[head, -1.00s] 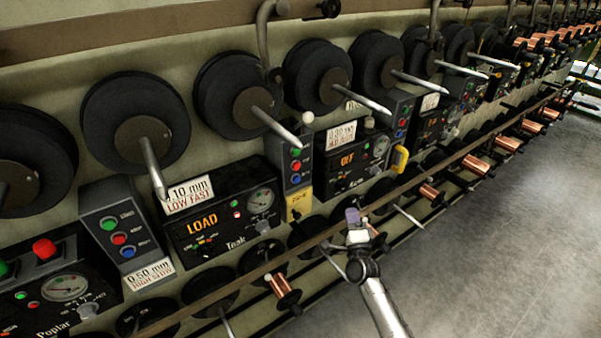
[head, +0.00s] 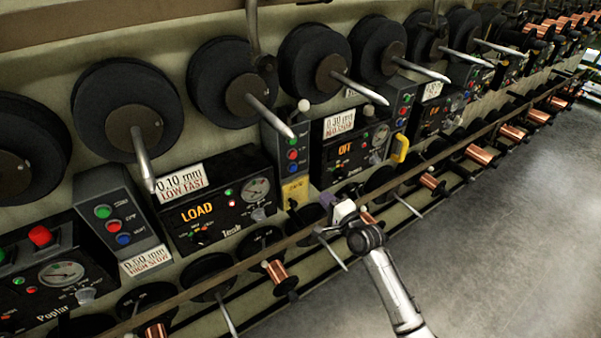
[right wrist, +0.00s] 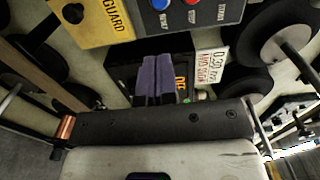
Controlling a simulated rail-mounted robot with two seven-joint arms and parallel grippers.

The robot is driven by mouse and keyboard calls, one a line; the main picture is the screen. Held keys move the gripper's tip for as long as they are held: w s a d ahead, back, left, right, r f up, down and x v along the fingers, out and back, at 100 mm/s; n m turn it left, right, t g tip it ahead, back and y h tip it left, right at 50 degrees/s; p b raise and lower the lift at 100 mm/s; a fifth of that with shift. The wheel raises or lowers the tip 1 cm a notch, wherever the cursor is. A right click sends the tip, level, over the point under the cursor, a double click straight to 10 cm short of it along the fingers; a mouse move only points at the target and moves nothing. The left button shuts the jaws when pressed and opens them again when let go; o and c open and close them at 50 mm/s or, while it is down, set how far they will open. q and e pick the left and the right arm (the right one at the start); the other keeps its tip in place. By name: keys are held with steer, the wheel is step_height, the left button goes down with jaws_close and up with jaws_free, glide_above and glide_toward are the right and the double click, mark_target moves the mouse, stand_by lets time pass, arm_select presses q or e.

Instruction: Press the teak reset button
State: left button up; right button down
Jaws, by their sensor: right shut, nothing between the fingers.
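The black Teak panel (head: 232,229) shows an orange LOAD display, a dial and small lamps in the head view. A narrow grey button box stands just right of it, with a green, a red and a blue button (head: 292,168) from top to bottom. The blue button also shows at the top of the right wrist view (right wrist: 160,4). I cannot read with certainty which box belongs to Teak. My right gripper (head: 340,204) is shut and empty, right of and below that box, apart from it. Its purple fingers (right wrist: 158,62) show in the wrist view. My left gripper is not in view.
A yellow guard plate (head: 295,189) with a black knob sits under the box. A long rail (head: 220,285) and copper spools (head: 275,273) run along the front. Large black discs with protruding spindles (head: 270,117) hang above. Another grey button box (head: 120,230) stands left of Teak. The floor at right is clear.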

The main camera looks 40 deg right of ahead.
mark_target(296, 168)
steer(key=shift+w, duration=0.1)
steer(key=w+b, duration=0.1)
steer(key=w, duration=0.3)
steer(key=w+d+b, duration=0.1)
steer(key=w, duration=0.3)
steer(key=w+b, duration=0.2)
steer(key=w, duration=0.2)
steer(key=shift+w+d, duration=0.15)
steer(key=shift+w, duration=0.75)
